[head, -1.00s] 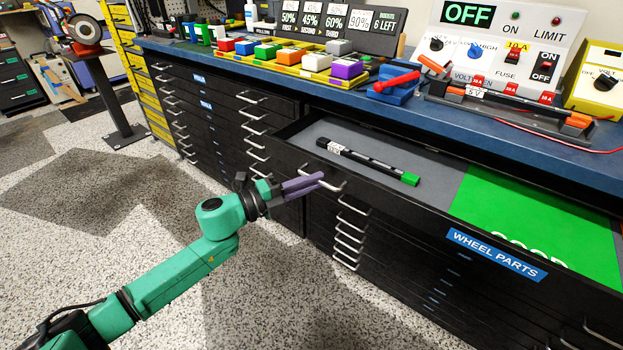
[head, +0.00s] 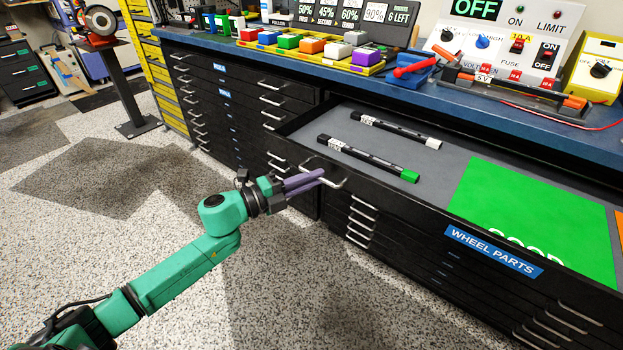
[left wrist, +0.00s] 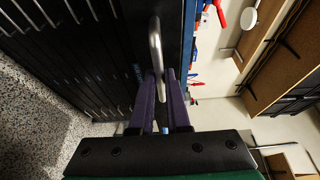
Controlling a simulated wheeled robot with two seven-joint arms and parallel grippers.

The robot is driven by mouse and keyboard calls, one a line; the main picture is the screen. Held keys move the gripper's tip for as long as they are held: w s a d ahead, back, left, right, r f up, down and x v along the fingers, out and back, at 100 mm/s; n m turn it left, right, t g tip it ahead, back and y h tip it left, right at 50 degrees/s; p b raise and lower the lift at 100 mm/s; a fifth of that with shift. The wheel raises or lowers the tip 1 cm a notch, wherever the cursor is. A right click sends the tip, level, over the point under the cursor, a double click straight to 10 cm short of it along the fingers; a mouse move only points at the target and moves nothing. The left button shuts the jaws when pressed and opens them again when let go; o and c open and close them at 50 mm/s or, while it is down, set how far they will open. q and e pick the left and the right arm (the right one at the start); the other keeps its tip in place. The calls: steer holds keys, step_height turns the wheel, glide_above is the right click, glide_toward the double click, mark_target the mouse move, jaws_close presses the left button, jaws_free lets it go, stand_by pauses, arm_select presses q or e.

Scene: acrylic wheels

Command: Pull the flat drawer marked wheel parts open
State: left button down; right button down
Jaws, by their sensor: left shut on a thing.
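The flat drawer marked wheel parts (head: 400,206) is pulled out from the black cabinet, with its grey inside showing. Its blue label (head: 493,251) is on the front. My left gripper (head: 318,177) is shut on the silver handle (head: 338,183) at the drawer's left end. The left wrist view shows the handle (left wrist: 155,45) between the two purple fingers (left wrist: 160,85). Inside the drawer lie a dark stick with a green end (head: 365,157), another with a white end (head: 398,130) and a green sheet (head: 540,215). My right gripper is not in view.
Other closed drawers (head: 362,222) with handles sit below and to the left. The blue bench top (head: 430,100) holds a yellow tray of coloured blocks (head: 310,55) and a meter panel (head: 510,40). The speckled floor (head: 270,290) in front is clear.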

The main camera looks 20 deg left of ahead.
arm_select(q)
steer(key=c, duration=0.9)
jaws_free()
steer(key=p+v, duration=0.1)
steer(key=v, duration=1.3)
steer(key=shift+a, duration=0.2)
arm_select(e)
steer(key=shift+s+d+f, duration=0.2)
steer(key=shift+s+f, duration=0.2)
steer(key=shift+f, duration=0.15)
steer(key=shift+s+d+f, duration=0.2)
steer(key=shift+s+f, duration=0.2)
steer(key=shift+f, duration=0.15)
arm_select(q)
steer(key=shift+s, duration=0.1)
